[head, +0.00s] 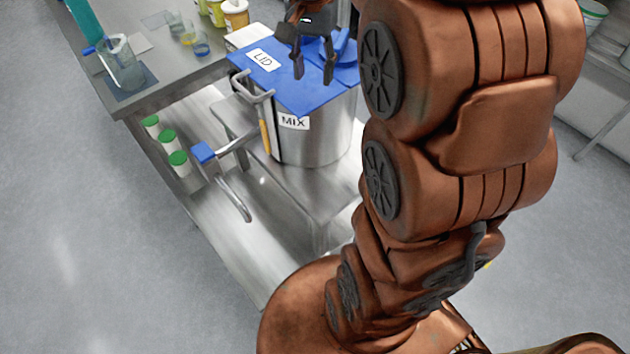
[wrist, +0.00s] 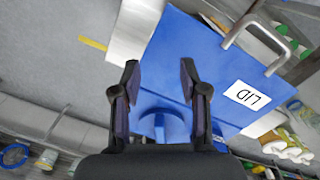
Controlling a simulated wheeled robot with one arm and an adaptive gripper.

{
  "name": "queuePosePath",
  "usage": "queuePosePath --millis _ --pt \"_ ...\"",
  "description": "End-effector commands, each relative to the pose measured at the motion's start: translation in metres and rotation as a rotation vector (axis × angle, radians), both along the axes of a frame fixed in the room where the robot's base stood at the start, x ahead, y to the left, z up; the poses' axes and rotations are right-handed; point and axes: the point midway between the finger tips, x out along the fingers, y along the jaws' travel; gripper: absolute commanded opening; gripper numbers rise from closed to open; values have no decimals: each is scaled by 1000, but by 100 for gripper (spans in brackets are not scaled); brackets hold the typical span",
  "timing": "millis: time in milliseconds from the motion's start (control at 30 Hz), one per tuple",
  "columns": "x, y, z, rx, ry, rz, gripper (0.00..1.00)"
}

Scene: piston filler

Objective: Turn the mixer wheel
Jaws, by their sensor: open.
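The steel vessel labelled MIX (head: 310,140) has a flat blue lid marked LID (head: 290,88), with a metal handle (head: 255,88) at its left edge. A blue rounded part, seemingly the mixer wheel (head: 345,52), shows at the back right of the lid, partly hidden by my gripper and arm. In the wrist view this blue part (wrist: 153,124) lies between the bases of my fingers, its lower portion hidden by the gripper body. My gripper (head: 313,74) is open and empty above the lid. It also shows in the wrist view (wrist: 159,72), fingers well apart. I cannot tell whether it touches the wheel.
A bent metal lever with a blue end (head: 204,152) sticks out at the vessel's front left. Several green-capped containers (head: 168,136) stand on the lower shelf. A grey bench (head: 185,72) at left holds a jug (head: 122,66) and cups. The floor at left is clear.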

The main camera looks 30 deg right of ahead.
Motion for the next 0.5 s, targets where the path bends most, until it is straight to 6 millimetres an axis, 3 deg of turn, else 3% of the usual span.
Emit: queuePosePath --millis 500 --pt "-58 45 -44 22 26 270 44"
